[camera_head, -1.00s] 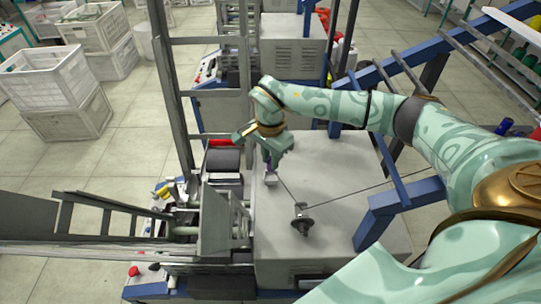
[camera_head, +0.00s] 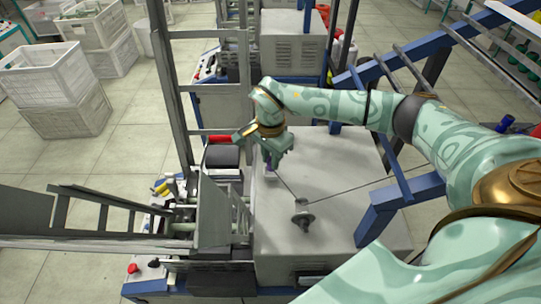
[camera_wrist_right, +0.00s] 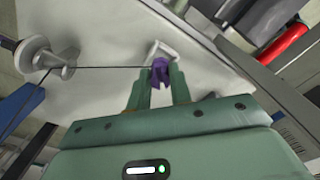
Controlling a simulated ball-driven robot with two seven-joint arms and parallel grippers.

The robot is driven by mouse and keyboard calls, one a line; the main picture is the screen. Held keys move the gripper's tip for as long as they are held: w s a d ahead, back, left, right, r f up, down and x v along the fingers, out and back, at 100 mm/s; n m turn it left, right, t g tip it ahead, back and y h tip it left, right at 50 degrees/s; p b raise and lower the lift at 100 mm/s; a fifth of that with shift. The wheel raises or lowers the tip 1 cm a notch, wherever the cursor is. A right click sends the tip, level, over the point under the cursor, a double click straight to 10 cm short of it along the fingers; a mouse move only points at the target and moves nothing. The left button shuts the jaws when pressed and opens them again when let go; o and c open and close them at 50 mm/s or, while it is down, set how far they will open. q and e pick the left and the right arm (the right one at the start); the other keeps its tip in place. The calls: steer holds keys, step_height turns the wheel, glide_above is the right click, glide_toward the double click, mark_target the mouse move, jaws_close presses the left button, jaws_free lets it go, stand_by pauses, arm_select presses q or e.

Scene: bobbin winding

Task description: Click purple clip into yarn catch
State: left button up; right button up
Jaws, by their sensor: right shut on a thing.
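My right gripper (camera_head: 271,162) points down over the left part of the grey machine top. In the wrist view, its two green fingers (camera_wrist_right: 158,88) are shut on the purple clip (camera_wrist_right: 159,72). A pale metal loop, which looks like the yarn catch (camera_wrist_right: 161,48), stands just beyond the clip. The clip overlaps its near edge in the picture; I cannot tell whether it is seated. In the head view the catch is small and mostly hidden below the fingers. A dark yarn (camera_wrist_right: 105,67) runs taut from the clip to a grey guide wheel (camera_head: 302,218). My left gripper is out of view.
The grey machine top (camera_head: 345,190) is clear around the guide wheel. Metal frames and a black box (camera_head: 222,156) stand close on the left. A blue sloping rail (camera_head: 395,58) is on the right. White crates (camera_head: 62,95) stand far left.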

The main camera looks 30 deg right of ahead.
steer(key=shift+f+b, duration=0.55)
steer(key=shift+f, duration=0.5)
steer(key=o, duration=1)
step_height(320, 180, up, 16)
steer(key=shift+r+p, duration=0.15)
steer(key=shift+p, duration=0.3)
